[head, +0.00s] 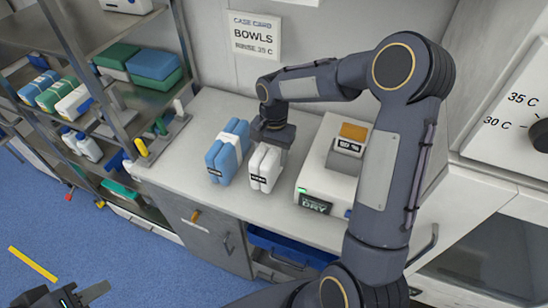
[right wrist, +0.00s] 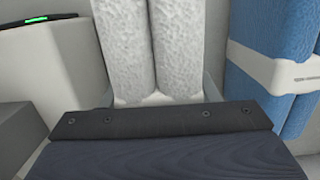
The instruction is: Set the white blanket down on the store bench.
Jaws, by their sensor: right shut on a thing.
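The white blanket (head: 264,168) is a folded pair of white rolls with a dark label. It is upright at the store bench (head: 232,199), between the blue blanket and the white DRY unit. Whether its underside touches the bench is hard to tell. My right gripper (head: 274,140) comes down from above and is shut on the white blanket; its fingers are mostly hidden. In the right wrist view, the white rolls (right wrist: 152,50) stand beyond the dark gripper edge. My left gripper (head: 84,294) is at the lower left, over the blue floor, far from the bench; its jaw opening is unclear.
The blue blanket (head: 228,152) with a white band stands close on the left of the white one. The white DRY unit (head: 325,180) stands to the right. A metal rack (head: 117,100) with packs is at the left. A blue bin (head: 290,246) sits below the bench front.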

